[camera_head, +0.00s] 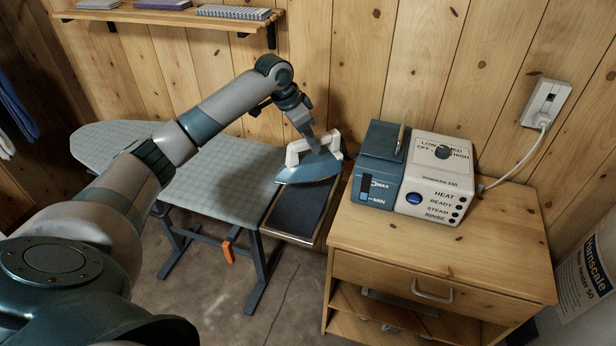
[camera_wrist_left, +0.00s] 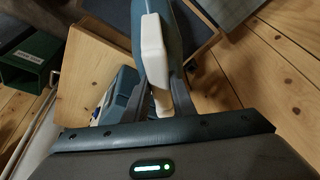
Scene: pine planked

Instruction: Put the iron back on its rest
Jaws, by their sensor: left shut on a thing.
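The iron (camera_head: 309,168) has a blue-grey body and a white handle. My left gripper (camera_head: 318,147) is shut on its handle, and the iron is over the dark rest (camera_head: 301,210) at the right end of the ironing board. I cannot tell from the head view whether the iron's sole touches the rest. In the left wrist view the white handle (camera_wrist_left: 153,55) stands between the fingers of my left gripper (camera_wrist_left: 162,85), with the blue body behind it. The rest's dark pad also shows there (camera_wrist_left: 185,35). My right gripper is not in view.
The grey checked ironing board (camera_head: 200,175) extends left from the rest. A wooden cabinet (camera_head: 440,250) on the right carries a blue and white steam station (camera_head: 435,170), close beside the iron. A wall shelf (camera_head: 180,17) and a wall socket (camera_head: 546,103) are behind.

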